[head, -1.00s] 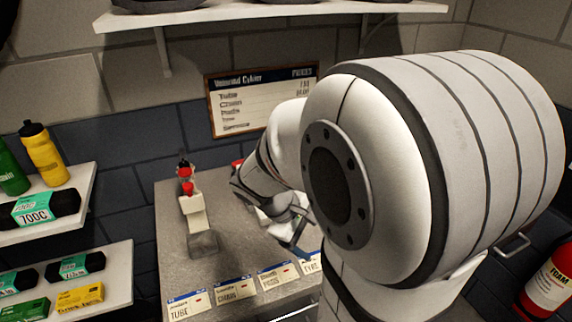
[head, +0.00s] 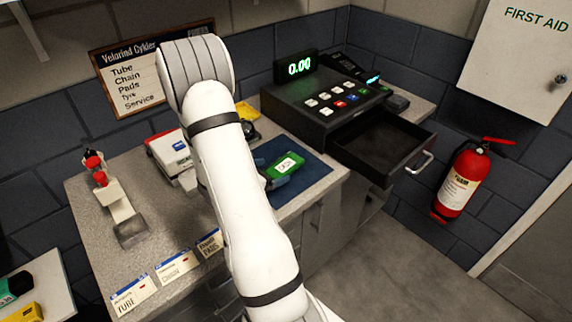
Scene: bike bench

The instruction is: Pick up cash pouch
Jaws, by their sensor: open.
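The cash pouch (head: 288,165) is a green pouch with a white label, lying on a dark blue mat (head: 310,180) on the counter, in front of the cash register. My white arm reaches across the middle of the head view and covers the area left of the pouch. My gripper (head: 268,178) is mostly hidden behind my arm; only a dark part of it shows beside the pouch's left end. It is open. Whether it touches the pouch cannot be told.
The black cash register (head: 318,102) stands behind the mat, its drawer (head: 385,142) pulled open and apparently empty. A white and red device (head: 168,150) and a stand with a red top (head: 118,200) are on the left. Price cards (head: 175,268) line the front edge. A fire extinguisher (head: 463,180) hangs at right.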

